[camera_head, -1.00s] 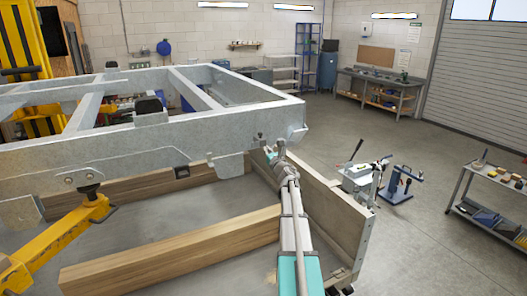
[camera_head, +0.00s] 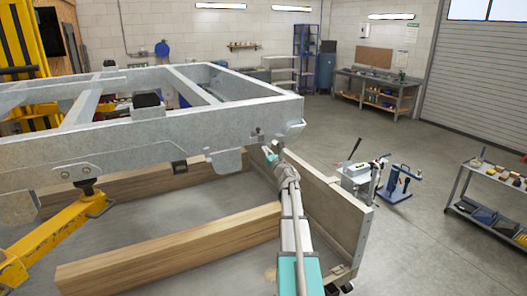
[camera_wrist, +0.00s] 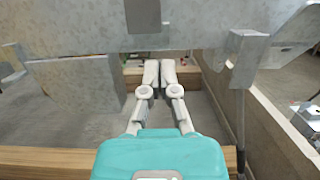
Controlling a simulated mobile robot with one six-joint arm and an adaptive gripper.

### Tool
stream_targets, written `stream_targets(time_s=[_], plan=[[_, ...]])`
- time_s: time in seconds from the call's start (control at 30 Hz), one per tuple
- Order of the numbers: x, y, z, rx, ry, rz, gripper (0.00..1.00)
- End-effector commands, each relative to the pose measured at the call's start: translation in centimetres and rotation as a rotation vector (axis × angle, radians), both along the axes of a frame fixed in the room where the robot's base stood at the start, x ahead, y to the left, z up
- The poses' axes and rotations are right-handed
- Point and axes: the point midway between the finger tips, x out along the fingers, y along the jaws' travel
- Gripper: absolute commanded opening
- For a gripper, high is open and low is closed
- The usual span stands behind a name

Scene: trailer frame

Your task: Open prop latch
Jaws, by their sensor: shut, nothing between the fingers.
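My gripper (camera_wrist: 160,75) is shut and empty in the wrist view, its pale fingers pointing forward beneath the grey galvanised beam of the trailer frame (camera_wrist: 75,35). In the head view its teal body shows just below the frame's near right corner; the fingertips are hidden there. A grey bracket (camera_wrist: 247,58) hangs from the beam to the right of the fingers, apart from them, with a thin rod (camera_wrist: 240,115) below it. A small dark fitting (camera_head: 258,137) sits on the frame corner in the head view. I cannot tell which part is the prop latch.
A board wall (camera_head: 335,215) stands close to the right of my arm. A timber beam (camera_head: 170,250) lies to the left, and a yellow stand (camera_head: 55,235) supports the frame.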

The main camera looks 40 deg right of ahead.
Motion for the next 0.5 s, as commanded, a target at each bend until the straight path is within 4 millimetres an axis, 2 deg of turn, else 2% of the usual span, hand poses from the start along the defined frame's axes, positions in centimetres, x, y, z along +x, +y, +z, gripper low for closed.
stream_targets(time_s=[0.5], plan=[[-4.0, 1.2, 4.4, -0.001, 0.000, 0.002, 0.00]])
